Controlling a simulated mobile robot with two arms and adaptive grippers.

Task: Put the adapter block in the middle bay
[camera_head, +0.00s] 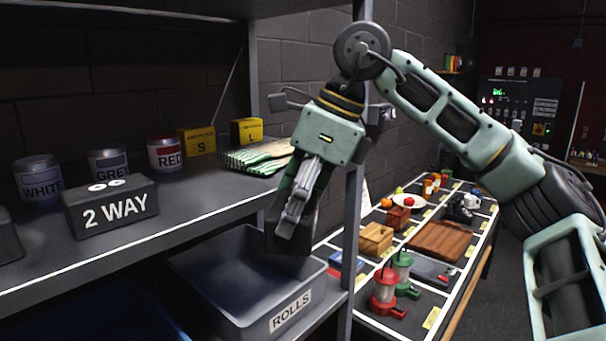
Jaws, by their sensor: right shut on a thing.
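My right gripper (298,213) reaches in from the right and points down in front of the shelf. It is shut on a dark block (304,238), held above the open ROLLS bin. The fingers hide part of this block, and no label on it can be read. A dark grey block marked "2 WAY" (135,212), with two pale round marks on top, rests on the upper shelf at the left. Part of another dark block (8,240) shows at the left edge. I cannot tell which place is the middle bay. My left gripper is not in view.
WHITE (41,186), GREY (108,170) and RED (166,159) tins, yellow boxes S (198,142) and L (247,131) and a packet stack (250,160) stand on the shelf. The ROLLS bin (292,317) looks empty. A shelf post (353,215) stands right of the gripper.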

